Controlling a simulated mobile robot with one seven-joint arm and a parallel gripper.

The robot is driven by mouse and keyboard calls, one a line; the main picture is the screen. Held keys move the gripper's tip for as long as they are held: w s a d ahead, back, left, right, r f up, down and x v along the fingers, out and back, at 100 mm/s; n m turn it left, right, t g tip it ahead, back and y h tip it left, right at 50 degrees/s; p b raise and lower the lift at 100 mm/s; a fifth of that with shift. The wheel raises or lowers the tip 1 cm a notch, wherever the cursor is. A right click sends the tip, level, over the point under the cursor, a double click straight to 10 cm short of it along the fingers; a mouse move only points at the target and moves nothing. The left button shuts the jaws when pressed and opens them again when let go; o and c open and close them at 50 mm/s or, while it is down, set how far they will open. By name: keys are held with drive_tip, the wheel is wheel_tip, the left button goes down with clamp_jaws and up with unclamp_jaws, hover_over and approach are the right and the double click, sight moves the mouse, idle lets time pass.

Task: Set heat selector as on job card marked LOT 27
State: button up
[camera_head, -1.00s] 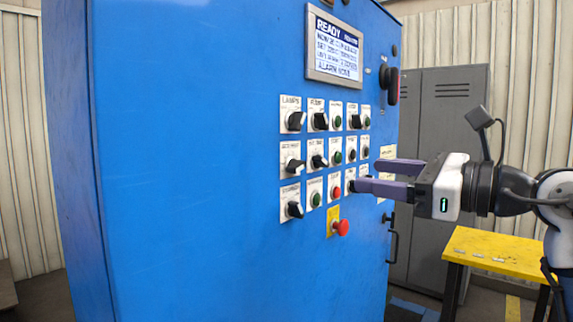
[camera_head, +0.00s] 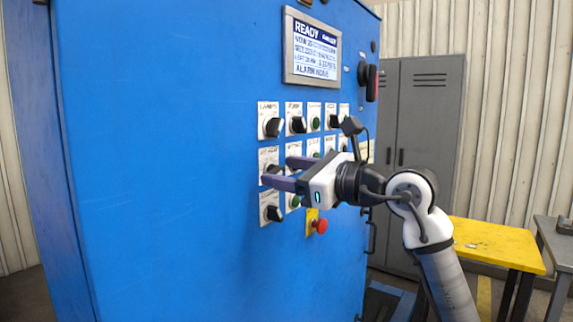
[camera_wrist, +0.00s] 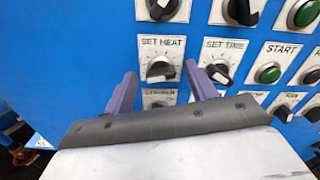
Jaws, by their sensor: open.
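The SET HEAT selector (camera_wrist: 161,70) is a black knob on a white, marked plate, straight ahead between my fingers in the wrist view. Its pointer tip looks turned to the right. In the head view this selector (camera_head: 271,168) is partly covered by my gripper. My gripper (camera_head: 278,173) is open in front of the panel, with its purple fingers toward the selector; in the wrist view the fingers (camera_wrist: 163,88) stand apart, left and right below the knob. I cannot tell whether they touch it. No job card marked LOT 27 can be made out.
The blue cabinet (camera_head: 160,200) carries a display (camera_head: 316,48) reading READY. The SET TIME knob (camera_wrist: 219,73) sits right of SET HEAT, then a green START button (camera_wrist: 268,73). A red mushroom button (camera_head: 320,226) is below. A yellow table (camera_head: 495,242) and grey lockers (camera_head: 425,130) stand to the right.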

drive_tip(key=shift+w+a, duration=0.1)
drive_tip(key=shift+a, duration=0.1)
drive_tip(key=c, duration=1)
